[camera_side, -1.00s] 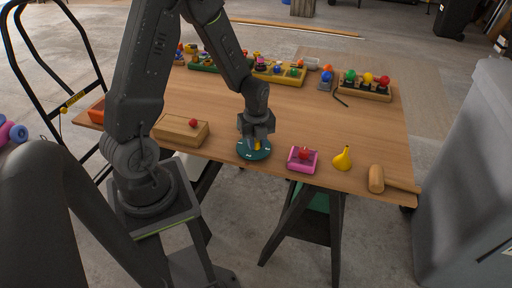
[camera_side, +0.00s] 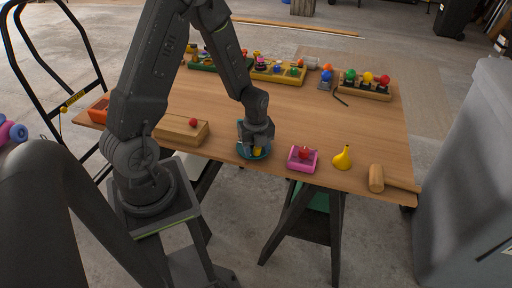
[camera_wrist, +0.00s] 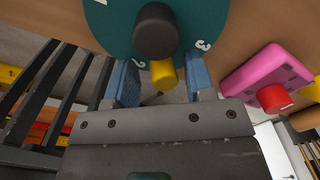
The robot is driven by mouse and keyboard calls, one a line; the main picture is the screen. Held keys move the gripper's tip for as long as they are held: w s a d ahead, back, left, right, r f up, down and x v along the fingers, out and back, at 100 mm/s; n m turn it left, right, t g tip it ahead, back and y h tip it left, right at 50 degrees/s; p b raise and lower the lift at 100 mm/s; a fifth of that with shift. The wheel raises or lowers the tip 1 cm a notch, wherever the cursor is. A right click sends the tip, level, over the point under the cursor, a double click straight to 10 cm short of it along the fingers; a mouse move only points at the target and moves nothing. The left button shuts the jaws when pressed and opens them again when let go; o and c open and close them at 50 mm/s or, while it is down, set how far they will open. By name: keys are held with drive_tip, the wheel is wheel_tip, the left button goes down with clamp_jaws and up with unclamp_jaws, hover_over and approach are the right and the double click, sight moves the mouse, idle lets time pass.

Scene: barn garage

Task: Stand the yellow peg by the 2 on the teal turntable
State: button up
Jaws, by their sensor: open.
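The teal turntable (camera_side: 243,155) lies near the table's front edge; in the wrist view its disc (camera_wrist: 108,28) fills the top, with a dark central knob (camera_wrist: 156,30) and white numerals. The yellow peg (camera_wrist: 163,74) shows at its rim, between the 2 (camera_wrist: 138,64) and the 3 (camera_wrist: 203,45), closer to the 2. It also shows in the side view (camera_side: 257,151), partly hidden by my gripper. My gripper (camera_wrist: 160,82) is open, with one blue finger pad on each side of the peg and a gap at both sides. I cannot tell whether the peg is fully upright.
A pink box (camera_side: 302,158) with a red knob stands close to the right of the turntable. Beyond it are a yellow funnel-shaped object (camera_side: 342,158) and a mallet (camera_side: 378,179). A wooden box (camera_side: 180,130) stands left. The table's middle is clear.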

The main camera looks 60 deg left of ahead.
drive_tip(key=shift+r, duration=0.1)
wheel_tip(320, 180, up, 11)
drive_tip(key=s+d+r+n+t, duration=0.2)
drive_tip(key=s+d+r+n, duration=0.3)
drive_tip(key=r+n, duration=0.3)
drive_tip(key=s+d+r+n+t, duration=0.3)
drive_tip(key=s+d+r+n, duration=0.3)
drive_tip(key=n, duration=0.5)
wheel_tip(320, 180, up, 2)
drive_tip(key=shift+s+d+r+n+t, duration=0.2)
drive_tip(key=shift+d+r+n+t, duration=0.15)
drive_tip(key=shift+d, duration=0.85)
drive_tip(key=shift+f, duration=0.1)
